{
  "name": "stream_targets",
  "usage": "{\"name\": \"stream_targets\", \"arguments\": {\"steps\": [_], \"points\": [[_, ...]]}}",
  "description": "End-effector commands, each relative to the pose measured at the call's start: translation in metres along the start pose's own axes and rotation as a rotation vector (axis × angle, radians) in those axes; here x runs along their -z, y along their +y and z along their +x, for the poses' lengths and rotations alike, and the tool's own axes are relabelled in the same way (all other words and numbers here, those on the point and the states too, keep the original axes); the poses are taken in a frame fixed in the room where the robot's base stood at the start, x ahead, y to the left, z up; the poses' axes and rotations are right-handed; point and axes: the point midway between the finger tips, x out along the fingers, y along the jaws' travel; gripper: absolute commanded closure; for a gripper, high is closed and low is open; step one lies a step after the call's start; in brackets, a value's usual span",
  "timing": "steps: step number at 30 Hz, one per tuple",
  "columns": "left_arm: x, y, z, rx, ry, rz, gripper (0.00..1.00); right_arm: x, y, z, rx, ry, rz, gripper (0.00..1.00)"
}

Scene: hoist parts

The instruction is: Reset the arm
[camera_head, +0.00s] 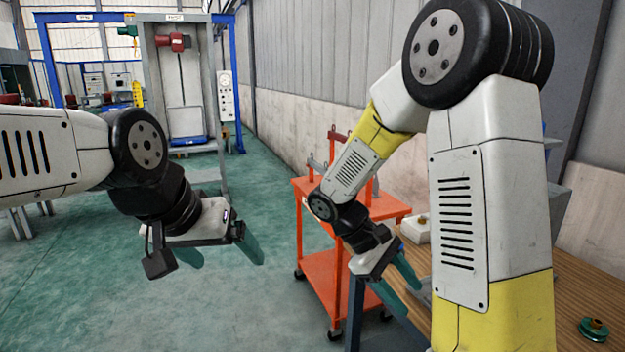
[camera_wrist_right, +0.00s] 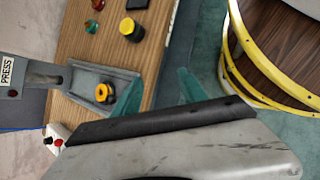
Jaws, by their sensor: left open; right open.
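My left gripper (camera_head: 222,258) comes in from the left in the head view. Its teal fingers are apart and empty, over the open green floor. My right gripper (camera_head: 397,284) hangs beside the near left edge of the wooden table (camera_head: 590,262), with its teal fingers apart. In the right wrist view, the right gripper (camera_wrist_right: 160,97) is open, with nothing between its fingers. One finger overlaps the end of a grey tray (camera_wrist_right: 118,72) in the picture; the other is over the floor. My right upper arm hides part of the table in the head view.
An orange cart (camera_head: 325,285) stands behind the right gripper. A green pulley-like part (camera_head: 593,329) lies on the table. The wrist view shows a yellow-and-black part (camera_wrist_right: 104,93) in the tray, a press (camera_wrist_right: 30,72), and a yellow-rimmed round thing (camera_wrist_right: 265,65).

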Motion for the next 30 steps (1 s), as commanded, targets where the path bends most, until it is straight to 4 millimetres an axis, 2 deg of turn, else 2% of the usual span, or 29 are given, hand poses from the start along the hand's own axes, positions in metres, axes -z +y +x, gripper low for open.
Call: {"name": "stream_targets", "arguments": {"steps": [1,3,9,18,24,30], "points": [[0.0,0.0,0.0,0.0,0.0,0.0,0.13,-0.012,-0.003,-0.006,0.052,0.072,0.057,0.5],[0.0,0.0,0.0,0.0,0.0,0.0,0.13,-0.023,-0.009,-0.014,0.121,0.167,0.128,0.5],[0.0,0.0,0.0,0.0,0.0,0.0,0.13,-0.052,-0.025,-0.044,0.287,0.447,0.337,0.5],[0.0,0.0,0.0,0.0,0.0,0.0,0.13,-0.092,-0.037,-0.095,0.452,0.865,0.642,0.5],[0.0,0.0,0.0,0.0,0.0,0.0,0.13,-0.108,-0.039,-0.116,0.494,1.029,0.757,0.5],[0.0,0.0,0.0,0.0,0.0,0.0,0.13,-0.111,-0.04,-0.12,0.503,1.064,0.782,0.5]]}}
